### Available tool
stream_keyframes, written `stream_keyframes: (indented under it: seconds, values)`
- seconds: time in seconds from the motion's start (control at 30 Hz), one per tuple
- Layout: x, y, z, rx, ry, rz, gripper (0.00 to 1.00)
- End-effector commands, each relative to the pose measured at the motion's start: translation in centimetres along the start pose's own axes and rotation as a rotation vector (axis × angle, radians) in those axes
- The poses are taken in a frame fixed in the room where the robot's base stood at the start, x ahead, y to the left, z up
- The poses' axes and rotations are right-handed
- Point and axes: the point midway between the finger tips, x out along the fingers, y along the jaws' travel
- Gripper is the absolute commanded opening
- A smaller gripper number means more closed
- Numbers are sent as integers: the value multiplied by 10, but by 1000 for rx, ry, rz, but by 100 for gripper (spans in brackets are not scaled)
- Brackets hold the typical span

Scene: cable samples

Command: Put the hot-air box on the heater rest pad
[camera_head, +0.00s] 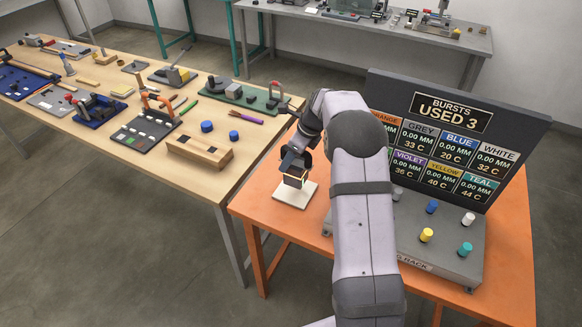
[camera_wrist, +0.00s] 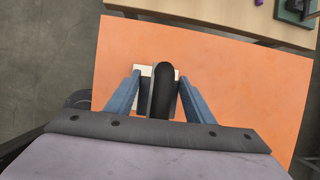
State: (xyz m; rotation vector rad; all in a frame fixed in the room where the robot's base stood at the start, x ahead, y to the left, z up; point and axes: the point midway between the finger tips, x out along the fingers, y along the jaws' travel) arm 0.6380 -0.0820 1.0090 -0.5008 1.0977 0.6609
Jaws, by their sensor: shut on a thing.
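My gripper (camera_head: 295,163) is over the left part of the orange table in the head view. It is shut on the hot-air box (camera_head: 294,181), a small dark box with a tan part showing at its lower end. In the wrist view the hot-air box (camera_wrist: 162,90) shows as a black rounded shape between the two blue fingers. The white heater rest pad (camera_head: 295,195) lies directly below the box. Its edge also shows behind the box in the wrist view (camera_wrist: 146,71). I cannot tell whether the box touches the pad.
A grey rack (camera_head: 443,240) with several coloured knobs stands right of my arm, with a dark display board (camera_head: 450,130) behind it. A wooden bench (camera_head: 225,180) with tools is on the left. The orange table (camera_head: 262,215) is clear around the pad.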

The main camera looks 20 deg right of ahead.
Motion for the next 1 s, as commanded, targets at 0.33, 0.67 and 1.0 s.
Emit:
stream_keyframes:
  seconds: [0.33,0.67,1.0]
  values:
    - [11,0,-4,-1,-1,-1,6]
    - [40,1,-16,-2,-1,-2,6]
    - [43,1,-17,-2,-1,-3,6]
